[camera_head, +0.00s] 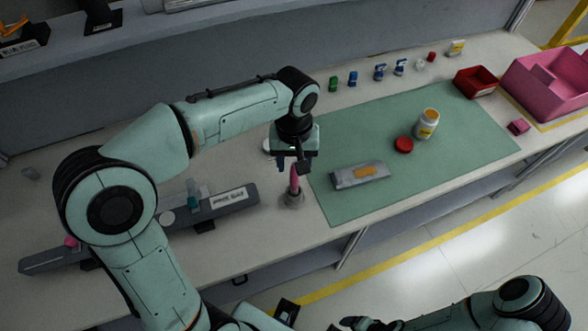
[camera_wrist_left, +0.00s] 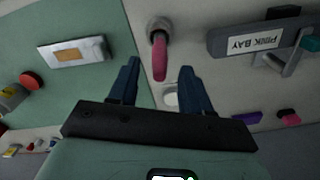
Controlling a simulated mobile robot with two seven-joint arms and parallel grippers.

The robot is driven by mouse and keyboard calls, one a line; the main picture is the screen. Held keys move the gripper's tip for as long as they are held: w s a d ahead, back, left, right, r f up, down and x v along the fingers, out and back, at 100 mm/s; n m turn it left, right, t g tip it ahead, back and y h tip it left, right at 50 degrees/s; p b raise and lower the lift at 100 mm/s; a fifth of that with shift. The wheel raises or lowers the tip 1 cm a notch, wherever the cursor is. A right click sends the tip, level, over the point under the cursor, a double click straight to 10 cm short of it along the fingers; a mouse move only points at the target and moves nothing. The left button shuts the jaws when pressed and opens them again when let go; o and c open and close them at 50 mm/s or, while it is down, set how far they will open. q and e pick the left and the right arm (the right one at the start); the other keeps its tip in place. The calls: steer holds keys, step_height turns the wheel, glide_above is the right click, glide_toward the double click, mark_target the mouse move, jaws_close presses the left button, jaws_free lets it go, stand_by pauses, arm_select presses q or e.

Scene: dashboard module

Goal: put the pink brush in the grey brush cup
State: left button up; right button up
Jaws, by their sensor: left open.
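The pink brush (camera_head: 294,178) stands nearly upright with its lower end in the small grey brush cup (camera_head: 293,200) on the pale bench, left of the green mat. In the left wrist view the brush (camera_wrist_left: 159,58) runs out of the cup (camera_wrist_left: 158,25) toward the gap between my fingers. My left gripper (camera_head: 292,165) is open at the brush's upper end, one finger to each side, with gaps showing in the left wrist view. The cup's inside is mostly hidden. Part of my right arm shows at the bottom right; its jaws are unclear.
A dark rack labelled "PINK BAY" (camera_wrist_left: 258,38) lies beside the cup. The green mat (camera_head: 450,165) holds a grey block with an orange label (camera_head: 361,174), a jar (camera_head: 426,124) and a red lid (camera_head: 403,145). Red (camera_head: 475,82) and pink (camera_head: 548,85) bins stand at right.

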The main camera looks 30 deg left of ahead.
arm_select(q)
step_height(320, 180, up, 6)
steer(key=shift+r+p, duration=0.1)
steer(key=shift+p, duration=0.3)
stand_by(0.3)
